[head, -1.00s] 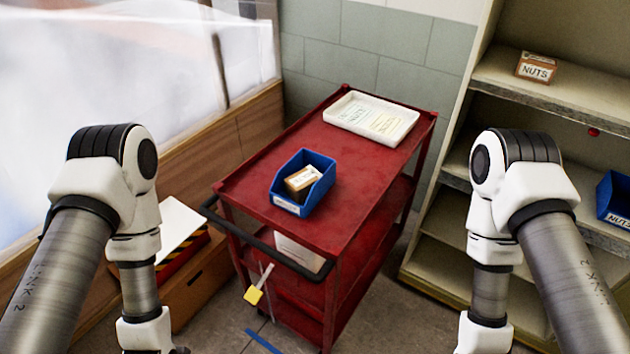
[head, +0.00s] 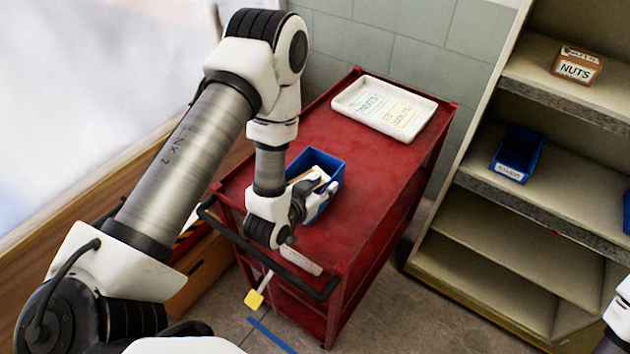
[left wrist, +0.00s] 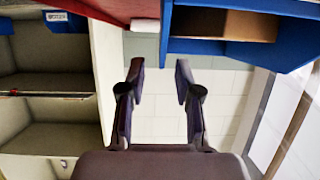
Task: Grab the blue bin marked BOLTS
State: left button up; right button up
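A blue bin (head: 327,162) with a cardboard box inside stands on the red cart's top. My left gripper covers its front, so its label is hidden now; earlier the label was too small to read. Another blue bin (head: 517,152) on the shelf has a white label I cannot read for sure. My left gripper (head: 318,200) is at the front of the cart's bin. My right gripper is out of view.
The red cart (head: 385,190) also carries a white tray (head: 385,107) with papers. A cardboard NUTS box (head: 576,66) sits on the upper shelf. Another blue bin (head: 627,212) shows at the right edge. A black handle (head: 270,262) runs along the cart's front.

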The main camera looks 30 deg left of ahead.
aim_at(330, 181)
pick_arm(q)
jog(key=x, duration=0.4)
jog(key=shift+w+f, duration=0.2)
jog(key=shift+f, duration=0.15)
jog(key=shift+s+r, duration=0.15)
jog(key=shift+s, duration=0.15)
jog(key=shift+c, duration=1)
jog(key=shift+s+r, duration=0.1)
jog(key=shift+s, duration=0.05)
grip_shut()
